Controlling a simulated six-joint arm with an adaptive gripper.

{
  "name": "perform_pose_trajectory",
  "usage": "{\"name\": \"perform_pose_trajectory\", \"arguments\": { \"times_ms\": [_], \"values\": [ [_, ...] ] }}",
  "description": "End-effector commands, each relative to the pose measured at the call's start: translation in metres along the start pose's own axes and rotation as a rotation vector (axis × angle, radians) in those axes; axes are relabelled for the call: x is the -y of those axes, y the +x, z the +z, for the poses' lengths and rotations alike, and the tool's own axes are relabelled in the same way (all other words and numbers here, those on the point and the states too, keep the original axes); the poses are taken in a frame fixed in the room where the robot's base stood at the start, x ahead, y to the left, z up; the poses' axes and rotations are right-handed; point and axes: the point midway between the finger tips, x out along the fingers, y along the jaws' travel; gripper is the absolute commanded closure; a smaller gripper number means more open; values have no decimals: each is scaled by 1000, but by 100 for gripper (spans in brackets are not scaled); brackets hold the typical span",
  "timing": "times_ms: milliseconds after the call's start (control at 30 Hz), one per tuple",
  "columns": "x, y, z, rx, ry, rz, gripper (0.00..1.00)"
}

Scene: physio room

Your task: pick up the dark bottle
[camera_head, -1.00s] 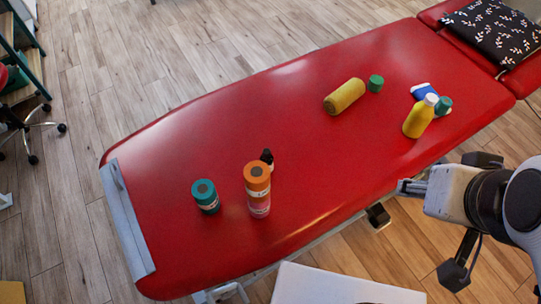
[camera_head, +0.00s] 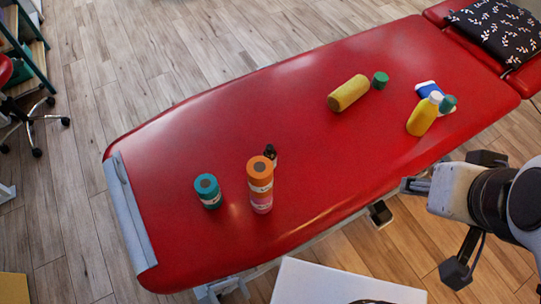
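The dark bottle (camera_head: 270,152) is small and stands on the red treatment table (camera_head: 330,150), just behind an orange-topped roll stack that hides its lower part. My gripper (camera_head: 414,186) is at the right, by the near edge of the table, well apart from the dark bottle. Its fingers point left and show only small and from the side. I cannot tell whether they are open, and I see nothing held.
The orange and pink stack (camera_head: 261,187) stands directly in front of the bottle. A teal roll (camera_head: 208,191) stands to its left. A yellow roll (camera_head: 349,93), green roll (camera_head: 380,80), yellow bottle (camera_head: 423,115) and blue-white item (camera_head: 429,89) are farther right. The table's middle is clear.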

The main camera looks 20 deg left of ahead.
Motion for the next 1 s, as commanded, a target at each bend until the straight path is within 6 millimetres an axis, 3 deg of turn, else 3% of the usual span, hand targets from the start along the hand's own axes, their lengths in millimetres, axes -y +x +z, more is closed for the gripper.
{"name": "perform_pose_trajectory", "arguments": {
  "times_ms": [367,567,1000],
  "values": [
    [0,0,-1,-1,-1,1,65],
    [-4,8,-11,-11,-21,16,65],
    [-24,58,-78,-91,-177,95,65]
  ]
}}
